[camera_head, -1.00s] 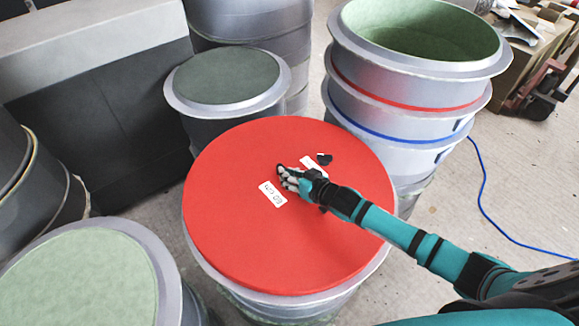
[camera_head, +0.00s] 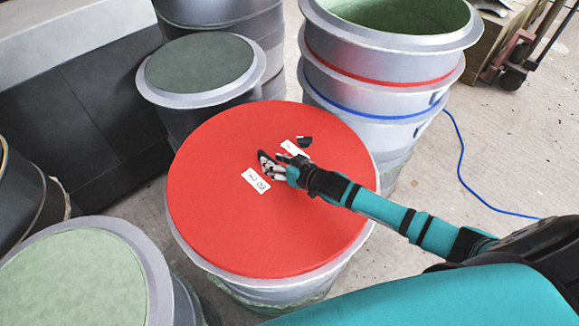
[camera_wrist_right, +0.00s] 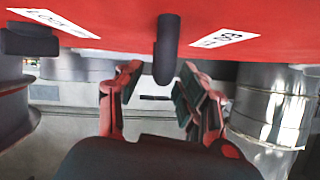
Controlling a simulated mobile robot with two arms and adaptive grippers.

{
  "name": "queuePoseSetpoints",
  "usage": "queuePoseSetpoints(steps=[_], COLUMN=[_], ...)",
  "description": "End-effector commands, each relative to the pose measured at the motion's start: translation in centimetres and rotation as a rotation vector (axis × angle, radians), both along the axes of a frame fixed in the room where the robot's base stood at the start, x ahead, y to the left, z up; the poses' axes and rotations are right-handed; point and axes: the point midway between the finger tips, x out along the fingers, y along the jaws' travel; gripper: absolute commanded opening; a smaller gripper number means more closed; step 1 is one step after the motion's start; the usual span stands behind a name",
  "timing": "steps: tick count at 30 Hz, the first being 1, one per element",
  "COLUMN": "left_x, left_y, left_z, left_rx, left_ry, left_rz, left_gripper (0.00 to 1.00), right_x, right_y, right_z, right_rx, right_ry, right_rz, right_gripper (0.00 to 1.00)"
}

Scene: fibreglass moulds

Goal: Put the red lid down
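The red lid (camera_head: 225,225) is a large flat disc with two white labels and dark raised pieces. It lies over the top of a grey drum mould (camera_head: 290,290), whose pale rim shows below the lid's near edge. My right gripper (camera_head: 267,165) is at the lid's middle, between the labels. In the right wrist view the lid (camera_wrist_right: 270,20) fills the top, and a dark rounded handle (camera_wrist_right: 166,50) sticks out from it. There the gripper's two fingers (camera_wrist_right: 160,84) stand apart, one on each side of the handle, with gaps visible. My left gripper is out of view.
A dark-topped drum (camera_head: 200,68) stands behind the lid, and a pale green-topped mould (camera_head: 80,275) is at the lower left. A tall grey mould with red and blue bands (camera_head: 385,90) stands close at the right. A blue cable (camera_head: 462,165) lies on open floor.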

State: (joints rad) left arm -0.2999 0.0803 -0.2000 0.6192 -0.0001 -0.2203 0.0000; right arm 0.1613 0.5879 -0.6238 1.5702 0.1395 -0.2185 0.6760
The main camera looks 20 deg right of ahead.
Motion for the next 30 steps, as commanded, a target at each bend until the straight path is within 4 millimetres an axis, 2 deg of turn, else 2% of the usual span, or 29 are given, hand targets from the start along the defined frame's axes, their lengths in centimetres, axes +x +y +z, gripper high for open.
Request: queuePoseSetpoints(steps=[6,12,18,30], left_x=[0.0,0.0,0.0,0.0], left_y=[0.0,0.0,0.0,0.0], left_z=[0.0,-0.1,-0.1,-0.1], left_rx=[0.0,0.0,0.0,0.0], left_ry=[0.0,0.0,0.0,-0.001], left_rz=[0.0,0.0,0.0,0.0], left_gripper=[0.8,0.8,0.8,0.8], right_x=[-4.3,-7.2,-8.2,-8.3], right_y=[-1.9,-3.2,-3.6,-3.7], right_z=[1.7,3.0,3.7,3.8], right_rx=[-0.003,-0.002,-0.001,-0.001], right_ry=[0.003,0.002,0.0,0.0], right_rz=[0.0,0.001,0.0,0.0], right_gripper=[0.39,0.39,0.39,0.39])
